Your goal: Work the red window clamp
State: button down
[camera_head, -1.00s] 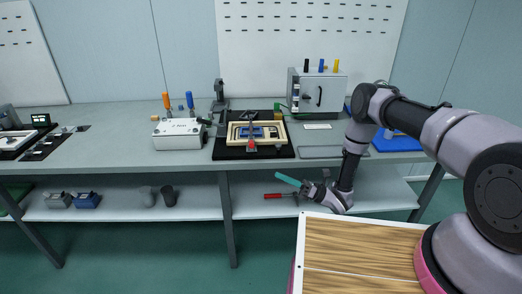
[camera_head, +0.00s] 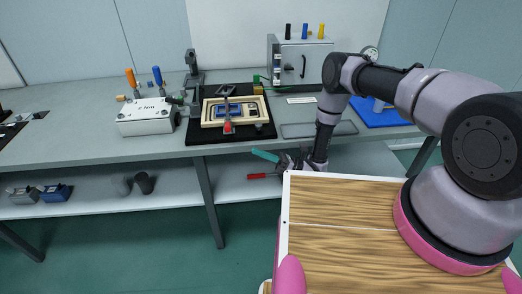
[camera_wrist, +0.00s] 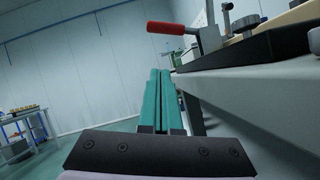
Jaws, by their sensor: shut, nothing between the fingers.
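The red window clamp (camera_head: 228,127) sits at the front middle of a cream frame (camera_head: 207,121) on a black base plate (camera_head: 195,136) on the bench. In the wrist view its red handle (camera_wrist: 170,28) lies about level and points left, out past the plate's edge, with a grey metal bracket behind it. My gripper (camera_head: 254,152) is in front of the bench, lower than its top and to the right of the clamp in the head view. Its teal fingers (camera_wrist: 160,75) are together and empty. They are apart from the handle, which is above their tips in the wrist view.
The bench front edge (camera_wrist: 245,85) runs close beside my fingers on the right. A red-handled item (camera_head: 262,176) lies low near my gripper. A white box (camera_head: 145,118) and a grey cabinet (camera_head: 302,65) stand on the bench. Open room lies left in the wrist view.

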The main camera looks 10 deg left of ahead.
aim_at(228, 125)
jog(key=x, duration=0.6)
jog(key=r, duration=0.1)
jog(key=a+r, duration=0.1)
jog(key=r, duration=0.1)
jog(key=shift+w+a, duration=0.3)
jog(key=shift+w, duration=0.1)
jog(key=shift+w+a+r, duration=0.1)
jog(key=shift+a+r, duration=0.05)
jog(key=shift+r, duration=0.2)
jog(key=shift+r, duration=0.1)
jog(key=shift+r+m+t, duration=0.15)
jog(key=shift+m+t, duration=0.25)
jog(key=shift+m, duration=0.1)
